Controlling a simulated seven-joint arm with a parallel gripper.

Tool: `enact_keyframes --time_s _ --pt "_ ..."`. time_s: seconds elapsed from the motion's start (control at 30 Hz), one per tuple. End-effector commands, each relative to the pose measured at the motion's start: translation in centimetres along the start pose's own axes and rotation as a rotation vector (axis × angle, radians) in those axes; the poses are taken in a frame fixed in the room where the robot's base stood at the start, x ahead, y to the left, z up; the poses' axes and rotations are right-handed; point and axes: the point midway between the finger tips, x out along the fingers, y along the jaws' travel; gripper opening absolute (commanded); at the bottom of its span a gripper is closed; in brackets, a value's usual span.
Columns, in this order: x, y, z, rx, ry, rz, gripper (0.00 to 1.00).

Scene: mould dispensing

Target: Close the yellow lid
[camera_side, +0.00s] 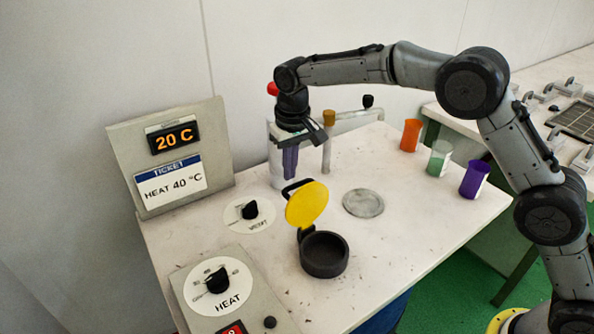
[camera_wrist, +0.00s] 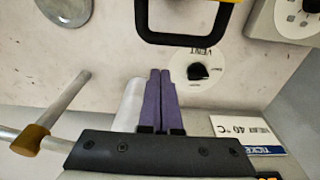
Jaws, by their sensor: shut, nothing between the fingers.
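The yellow lid (camera_side: 307,205) stands open and tilted up on its hinge at the back of a round black mould (camera_side: 325,258) in the side view. A black loop handle (camera_side: 292,188) sticks out behind the lid; in the wrist view the handle (camera_wrist: 186,38) is at the top, with a sliver of yellow lid (camera_wrist: 190,1) at the edge. My gripper (camera_side: 290,174) is shut and empty, its purple fingers pointing down, behind and above the lid and apart from it. In the wrist view my gripper's fingertips (camera_wrist: 160,74) lie together, below the handle.
A VENT knob (camera_side: 249,210) is left of the lid and a HEAT knob (camera_side: 217,280) at front left. A grey disc (camera_side: 363,203) lies right of the lid. A post with a brass cap (camera_side: 328,120) stands close to my gripper. Orange (camera_side: 411,135), green (camera_side: 439,157) and purple (camera_side: 475,179) cups stand at the right.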

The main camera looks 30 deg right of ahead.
Motion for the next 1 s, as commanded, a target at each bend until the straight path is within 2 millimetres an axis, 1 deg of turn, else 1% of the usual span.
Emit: enact_keyframes --time_s 0.03,0.2,0.3,0.77,1.0 --pt "-0.8 -0.1 0.6 -0.002 0.009 -0.003 0.00" --pt "-1.2 -0.1 2.1 0.000 0.007 -0.002 0.00" --pt "-1.4 -0.1 2.7 0.000 0.007 -0.002 0.00" --pt "-1.5 -0.1 3.0 0.000 0.008 -0.002 0.00" --pt "-1.8 -0.1 3.4 -0.002 0.044 -0.002 0.00"
